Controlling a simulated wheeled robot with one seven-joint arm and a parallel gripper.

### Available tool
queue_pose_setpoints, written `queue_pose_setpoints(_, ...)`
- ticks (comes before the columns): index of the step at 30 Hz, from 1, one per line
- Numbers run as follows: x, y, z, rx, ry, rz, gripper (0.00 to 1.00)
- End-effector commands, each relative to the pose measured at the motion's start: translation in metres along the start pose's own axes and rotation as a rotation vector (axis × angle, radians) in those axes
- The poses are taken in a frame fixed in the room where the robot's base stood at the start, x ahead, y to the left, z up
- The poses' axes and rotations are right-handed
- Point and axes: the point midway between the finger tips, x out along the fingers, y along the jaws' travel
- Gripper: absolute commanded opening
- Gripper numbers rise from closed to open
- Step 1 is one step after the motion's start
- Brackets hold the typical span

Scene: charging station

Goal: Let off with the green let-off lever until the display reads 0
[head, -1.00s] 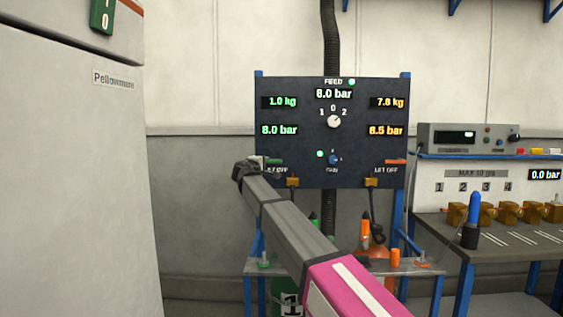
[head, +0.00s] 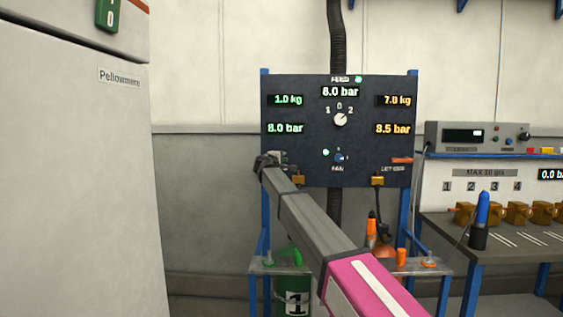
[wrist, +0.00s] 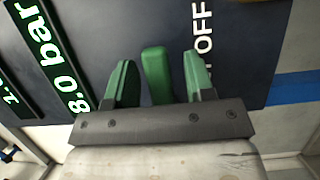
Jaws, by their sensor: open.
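The green let-off lever (wrist: 157,82) stands between the two green fingers of my gripper (wrist: 159,61) in the wrist view. The fingers are open, with a narrow gap on each side of it. In the head view my gripper (head: 267,162) is at the lower left of the dark panel (head: 310,150) and hides the lever. The green display (head: 285,128) on the panel's left reads 8.0 bar; it also shows, turned sideways, in the wrist view (wrist: 62,58).
An orange let-off lever (head: 402,160) sits at the panel's lower right. A feed display (head: 340,91) reads 8.0 bar at the top. A green cylinder (head: 291,294) stands below. A large pale cabinet (head: 75,180) fills the left, and a bench (head: 500,228) stands right.

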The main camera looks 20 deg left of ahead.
Motion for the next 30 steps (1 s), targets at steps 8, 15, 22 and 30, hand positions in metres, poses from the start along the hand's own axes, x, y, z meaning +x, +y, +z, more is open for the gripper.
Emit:
queue_pose_setpoints(8,0.001,0.000,0.000,0.000,0.000,0.000,0.36)
queue_pose_setpoints(15,0.001,0.000,0.000,0.000,0.000,0.000,0.00)
queue_pose_setpoints(22,0.000,0.002,0.000,-0.030,-0.001,0.013,0.00)
queue_pose_setpoints(30,0.000,0.011,0.000,-0.172,-0.002,0.070,0.00)
